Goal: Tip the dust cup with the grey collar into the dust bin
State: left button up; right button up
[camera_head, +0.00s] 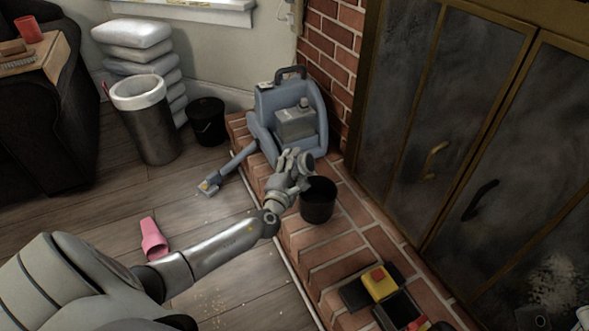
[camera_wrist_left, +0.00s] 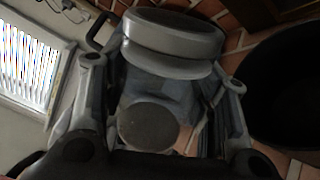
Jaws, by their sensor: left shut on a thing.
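My left gripper (camera_head: 296,165) is shut on the dust cup, just above and to the left of the black dust bin (camera_head: 318,203) on the brick hearth. In the left wrist view, the dust cup's thick grey collar (camera_wrist_left: 170,45) shows beyond the fingers of my left gripper (camera_wrist_left: 160,100). A clear-looking body and a round grey disc (camera_wrist_left: 148,127) show below the collar. The dust bin's dark opening (camera_wrist_left: 285,90) is at the right of that view, apart from the cup. Whether anything is in the cup, I cannot tell. My right gripper is not in view.
A blue-grey machine (camera_head: 265,105) with a grey box stands on the hearth behind the gripper. A lined bin (camera_head: 150,130) and a black bucket (camera_head: 207,123) stand at back left. A black tray (camera_head: 357,294) lies at front right.

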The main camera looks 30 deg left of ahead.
aim_at(307, 156)
pick_arm(q)
jog(key=shift+d+r+n, duration=0.2)
jog(key=shift+r+n, duration=0.25)
jog(key=shift+n, duration=0.25)
jog(key=d+r+n, duration=0.1)
jog(key=r+n, duration=0.1)
jog(key=n, duration=0.1)
jog(key=d+r+n+p, duration=0.1)
jog(key=r+n, duration=0.1)
jog(key=n, duration=0.1)
jog(key=d+r+n, duration=0.1)
jog(key=r+n, duration=0.1)
jog(key=shift+w+r+n+p, duration=0.2)
jog(key=shift+w+n+p, duration=0.1)
jog(key=shift+w+n, duration=0.1)
jog(key=shift+w+d+r+n+p, duration=0.1)
jog(key=shift+d+r+n+p, duration=0.25)
jog(key=shift+n, duration=0.4)
jog(key=shift+w+d+r+n, duration=0.1)
jog(key=shift+r+n, duration=0.3)
jog(key=shift+n, duration=0.35)
